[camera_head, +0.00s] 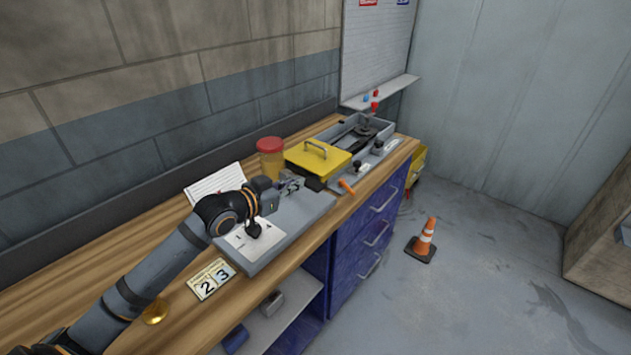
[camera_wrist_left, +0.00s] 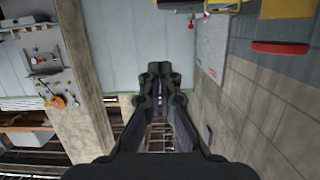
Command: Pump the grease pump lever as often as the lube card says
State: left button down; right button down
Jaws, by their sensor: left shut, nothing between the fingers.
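A grey flat base (camera_head: 290,228) lies on the wooden bench, with a white plate and a black knob (camera_head: 254,230) near its left end. I cannot tell whether this knob belongs to the pump lever. A jar with a red lid (camera_head: 270,145) and yellowish contents stands behind the base. A white card with printed lines (camera_head: 216,184) leans near the wall; its text is too small to read. My left gripper (camera_head: 292,185) is above the far part of the base, near the jar, shut and empty. Its closed fingers show in the left wrist view (camera_wrist_left: 160,72). My right gripper is out of view.
A tile showing 2 and 3 (camera_head: 211,279) and a brass round piece (camera_head: 155,313) lie at the front left. A yellow box with a handle (camera_head: 318,158) and a grey tray (camera_head: 383,125) stand farther right. An orange cone (camera_head: 425,238) is on the floor.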

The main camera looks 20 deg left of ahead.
pick_arm(q)
jog(key=shift+r, duration=0.2)
jog(key=shift+w, duration=0.15)
jog(key=p, duration=0.2)
send_over(319, 190)
notch_tip(319, 190, down, 2)
jog(key=shift+f, duration=2.3)
